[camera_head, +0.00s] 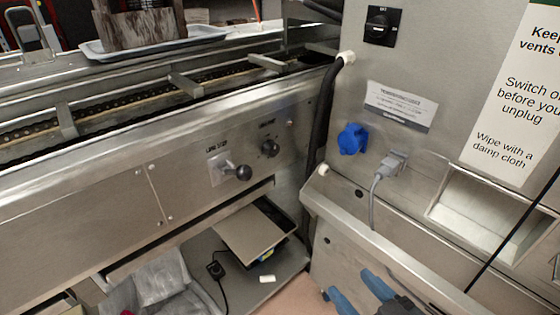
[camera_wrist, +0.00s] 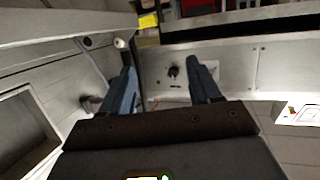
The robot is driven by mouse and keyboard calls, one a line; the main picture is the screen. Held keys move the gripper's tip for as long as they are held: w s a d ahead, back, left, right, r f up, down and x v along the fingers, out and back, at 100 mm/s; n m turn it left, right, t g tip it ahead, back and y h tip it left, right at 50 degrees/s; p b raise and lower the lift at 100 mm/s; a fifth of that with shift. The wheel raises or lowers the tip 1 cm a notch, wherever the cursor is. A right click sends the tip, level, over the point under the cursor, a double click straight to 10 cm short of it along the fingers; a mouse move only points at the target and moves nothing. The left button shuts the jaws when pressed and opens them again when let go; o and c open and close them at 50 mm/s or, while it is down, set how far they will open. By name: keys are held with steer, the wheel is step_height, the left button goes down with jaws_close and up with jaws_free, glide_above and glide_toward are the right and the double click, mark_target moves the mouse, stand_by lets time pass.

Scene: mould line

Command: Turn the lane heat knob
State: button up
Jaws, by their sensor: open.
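The lane heat knob (camera_head: 270,148) is a small dark round knob on the steel front panel, under a small, hard-to-read label. A dark ball-ended lever (camera_head: 240,172) on a pale plate sits to its left and lower. My gripper (camera_head: 352,284) shows at the bottom edge, its blue fingers apart and empty, well to the right of and below the knob. In the wrist view a dark knob (camera_wrist: 174,71), apparently the heat knob, shows beyond and between the spread fingers of my gripper (camera_wrist: 162,66). The lever cannot be made out there.
A steel cabinet (camera_head: 330,222) stands right of the panel, with a blue socket (camera_head: 352,139), a grey plug (camera_head: 392,163) and its cable. A black hose (camera_head: 325,105) runs down the corner. A shelf with a flat scale-like box (camera_head: 250,237) lies below the knobs. Space before the panel looks clear.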

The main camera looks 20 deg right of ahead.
steer(key=w+r+n+t+y+b, duration=0.1)
steer(key=w+r+n+y+b, duration=0.1)
steer(key=w, duration=1)
steer(key=n+y+b, duration=0.1)
steer(key=n+y, duration=0.3)
glide_toward(275, 150)
steer(key=shift+t, duration=0.4)
steer(key=x, duration=0.5)
steer(key=p+x, duration=0.1)
steer(key=x, duration=0.2)
steer(key=shift+w+a+f, duration=0.15)
steer(key=shift+w+f, duration=0.05)
steer(key=shift+f, duration=0.15)
steer(key=c, duration=1)
